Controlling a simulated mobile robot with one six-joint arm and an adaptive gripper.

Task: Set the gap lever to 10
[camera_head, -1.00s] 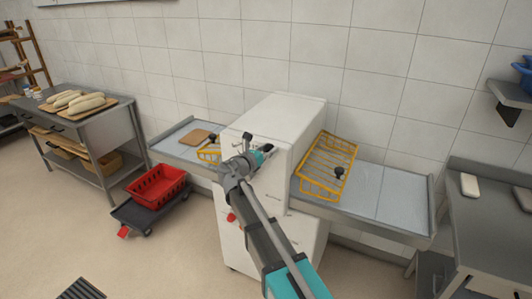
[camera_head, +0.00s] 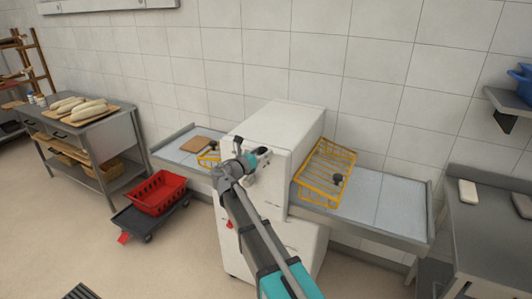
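The white dough sheeter (camera_head: 282,132) stands in the middle, with a table wing on each side. My gripper (camera_head: 240,148) is at the upper front of its white body, in front of the control area. A dark lever knob shows just above my gripper, but I cannot tell whether the two touch. The gap lever's scale and its number are hidden behind my arm or too small to read. My fingers are too small and covered to show whether they are open or shut.
Yellow wire guards (camera_head: 325,171) stand over the wings. The right wing (camera_head: 375,200) is mostly bare. A red crate (camera_head: 157,192) sits on a low dark dolly (camera_head: 140,222) at left. A steel table with dough loaves (camera_head: 88,110) is farther left. A grey table (camera_head: 485,225) stands at right.

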